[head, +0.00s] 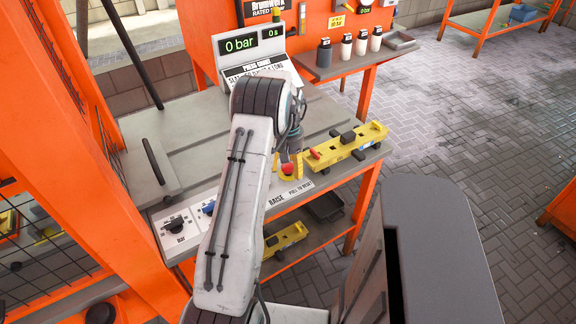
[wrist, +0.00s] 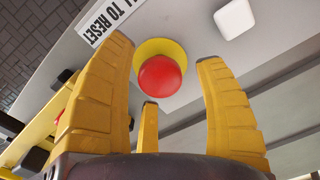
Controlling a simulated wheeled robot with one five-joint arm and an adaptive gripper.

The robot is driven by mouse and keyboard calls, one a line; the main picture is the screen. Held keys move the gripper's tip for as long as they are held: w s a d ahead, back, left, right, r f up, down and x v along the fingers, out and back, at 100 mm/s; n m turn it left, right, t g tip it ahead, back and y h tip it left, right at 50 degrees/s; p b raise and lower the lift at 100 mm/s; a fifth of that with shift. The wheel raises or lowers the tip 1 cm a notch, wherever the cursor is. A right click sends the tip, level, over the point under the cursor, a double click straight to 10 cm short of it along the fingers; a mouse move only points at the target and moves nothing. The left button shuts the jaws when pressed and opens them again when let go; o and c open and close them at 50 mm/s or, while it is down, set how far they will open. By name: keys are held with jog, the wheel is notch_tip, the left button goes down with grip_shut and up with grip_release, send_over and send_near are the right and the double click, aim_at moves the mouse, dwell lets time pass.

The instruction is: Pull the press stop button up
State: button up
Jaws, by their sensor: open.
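The press stop button is a red mushroom head (wrist: 160,77) on a yellow collar, in the upper middle of the wrist view. In the head view a red spot by yellow parts (head: 287,171) shows at the panel's front edge, partly behind my arm. My gripper (wrist: 158,63) has yellow fingers spread apart, with the button seen between them. The fingers do not visibly touch it, and the gap in depth is hard to judge. A "PULL TO RESET" label (wrist: 110,18) is beside the collar.
A yellow fixture (head: 345,147) with black and red parts stands right of the button. A white square (wrist: 234,19) is near the button. A gauge screen (head: 240,44) reads 0 bar. Orange posts flank the press.

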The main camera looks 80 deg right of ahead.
grip_shut()
dwell(0.8)
